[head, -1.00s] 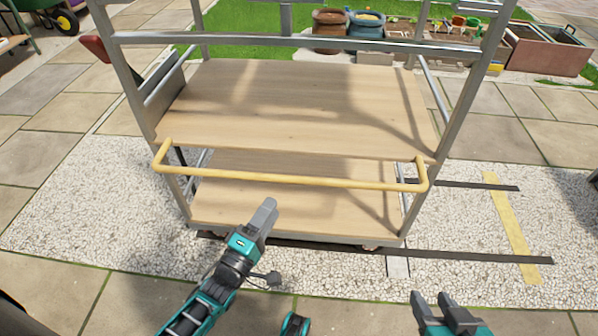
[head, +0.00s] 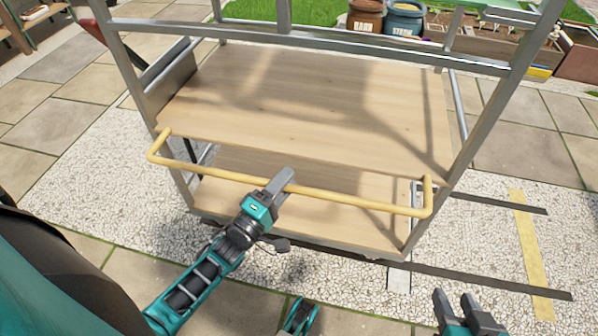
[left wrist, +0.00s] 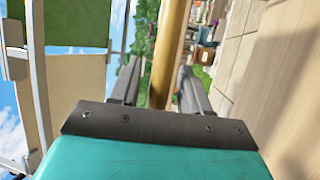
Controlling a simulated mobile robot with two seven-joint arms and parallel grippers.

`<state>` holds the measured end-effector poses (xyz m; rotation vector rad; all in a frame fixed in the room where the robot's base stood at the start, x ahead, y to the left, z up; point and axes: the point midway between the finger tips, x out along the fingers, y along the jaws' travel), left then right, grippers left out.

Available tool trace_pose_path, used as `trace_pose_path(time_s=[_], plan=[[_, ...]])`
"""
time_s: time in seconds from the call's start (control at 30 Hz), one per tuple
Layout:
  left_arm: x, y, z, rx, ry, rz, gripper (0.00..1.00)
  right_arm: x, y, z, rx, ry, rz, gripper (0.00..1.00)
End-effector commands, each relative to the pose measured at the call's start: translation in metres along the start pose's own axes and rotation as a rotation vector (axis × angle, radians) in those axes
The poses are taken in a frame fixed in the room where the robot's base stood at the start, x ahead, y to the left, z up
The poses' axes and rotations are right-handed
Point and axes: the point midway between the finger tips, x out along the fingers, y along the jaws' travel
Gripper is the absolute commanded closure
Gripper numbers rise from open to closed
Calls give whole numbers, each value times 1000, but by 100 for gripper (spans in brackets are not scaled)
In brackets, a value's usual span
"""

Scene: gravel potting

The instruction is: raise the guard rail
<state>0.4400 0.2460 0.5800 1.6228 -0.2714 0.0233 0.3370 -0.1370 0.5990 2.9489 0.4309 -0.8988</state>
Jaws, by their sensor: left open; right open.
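The guard rail (head: 352,199) is a yellow bar with bent ends, hanging across the near side of the cart (head: 305,101), below the edge of its upper wooden shelf. My left gripper (head: 280,183) is at the middle of the rail and open. In the left wrist view the rail (left wrist: 168,60) passes between the two open fingers (left wrist: 157,85), and I cannot tell whether either one touches it. My right gripper (head: 457,300) is open and empty, low at the right, apart from the cart.
The cart's grey metal posts (head: 501,92) and upper bars (head: 322,42) frame the shelves. A lower wooden shelf (head: 330,222) lies beneath the rail. Pale gravel (head: 90,185) surrounds the cart, with a yellow strip (head: 531,245) at the right.

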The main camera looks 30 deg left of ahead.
Motion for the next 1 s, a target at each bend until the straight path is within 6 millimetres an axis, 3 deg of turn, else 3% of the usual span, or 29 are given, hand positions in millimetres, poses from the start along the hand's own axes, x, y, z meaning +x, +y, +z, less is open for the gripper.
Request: trace_pose_path(time_s=[0.53, 1.0], plan=[[0, 2, -5, 1, 0, 0, 54, 0, 0, 1, 0, -4, 0, 57], [0, 2, -4, 1, 0, 0, 98, 0, -1, 2, -1, -6, -2, 57]])
